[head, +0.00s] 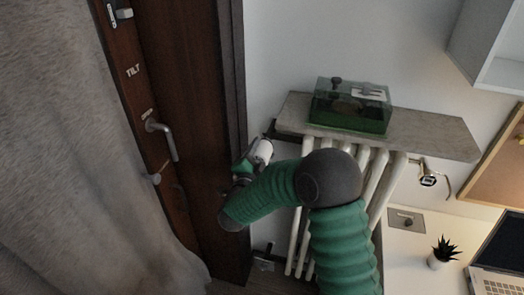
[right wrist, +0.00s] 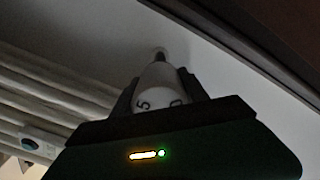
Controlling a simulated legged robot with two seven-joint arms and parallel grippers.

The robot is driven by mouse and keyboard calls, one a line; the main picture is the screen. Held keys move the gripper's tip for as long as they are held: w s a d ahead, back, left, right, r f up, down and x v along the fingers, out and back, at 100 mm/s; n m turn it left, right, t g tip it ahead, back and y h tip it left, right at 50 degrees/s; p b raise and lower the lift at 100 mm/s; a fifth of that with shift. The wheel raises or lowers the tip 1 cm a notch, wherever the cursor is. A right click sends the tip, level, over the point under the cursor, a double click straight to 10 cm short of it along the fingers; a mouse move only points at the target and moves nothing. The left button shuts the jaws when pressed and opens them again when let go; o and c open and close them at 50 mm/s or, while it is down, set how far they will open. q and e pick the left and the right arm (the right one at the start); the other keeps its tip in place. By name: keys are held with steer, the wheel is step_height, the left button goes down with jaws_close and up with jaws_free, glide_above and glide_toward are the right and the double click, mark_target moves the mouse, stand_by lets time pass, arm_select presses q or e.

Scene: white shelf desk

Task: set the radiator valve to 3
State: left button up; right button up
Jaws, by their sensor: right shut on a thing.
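The radiator valve (head: 262,151) is a white knob at the upper left end of the radiator (head: 366,172). In the right wrist view the valve (right wrist: 160,78) shows a dark 5 on its left and what looks like a 0 on its right; I cannot see a 3. My right gripper (head: 250,163) reaches the valve from below left, and its arm crosses in front of the radiator. In the right wrist view the dark fingers of the right gripper (right wrist: 161,92) are shut on the valve, one on each side. My left gripper is not in view.
A stone shelf (head: 430,135) with a green transparent box (head: 350,107) sits above the radiator. A dark wooden door (head: 185,110) with a metal handle and a grey curtain (head: 80,170) stand close on the left. A white desk (head: 405,262) with a plant and laptop is at right.

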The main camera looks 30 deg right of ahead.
steer(key=n+p, duration=0.2)
steer(key=n, duration=0.2)
steer(key=n+p, duration=0.2)
steer(key=n, duration=0.1)
steer(key=shift+n, duration=0.4)
steer(key=n+p, duration=0.3)
steer(key=n, duration=0.2)
steer(key=shift+p, duration=0.4)
steer(key=shift+f+n+p, duration=0.1)
steer(key=shift+n+p, duration=1)
steer(key=shift+n, duration=0.8)
steer(key=o, duration=1.1)
steer(key=shift+o, duration=1.3)
steer(key=shift+w+a, duration=0.1)
